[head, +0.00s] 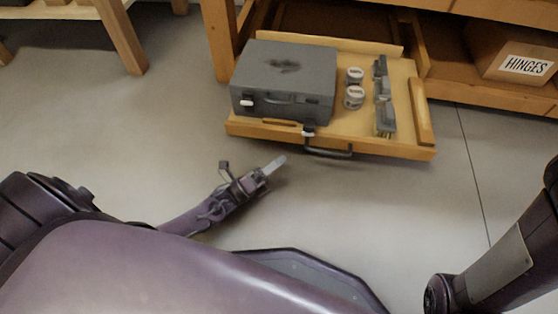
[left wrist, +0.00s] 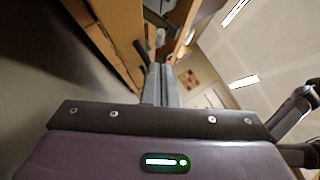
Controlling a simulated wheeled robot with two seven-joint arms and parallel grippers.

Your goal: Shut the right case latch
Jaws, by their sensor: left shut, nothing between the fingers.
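The grey case (head: 285,75) sits closed-lidded on the left part of a pulled-out wooden drawer in the head view. Its left latch (head: 247,103) is a pale tab close against the front face. Its right latch (head: 308,133) is a pale-tipped tab that sits lower and appears to jut out from the front. My left gripper (head: 280,162) is shut and empty, in front of and below the drawer, apart from the latch. Its closed fingers also show in the left wrist view (left wrist: 163,80). My right gripper is out of view.
The drawer handle (head: 328,152) sticks out below the right latch. A box marked HINGES (head: 515,55) stands at right. The floor in front is clear.

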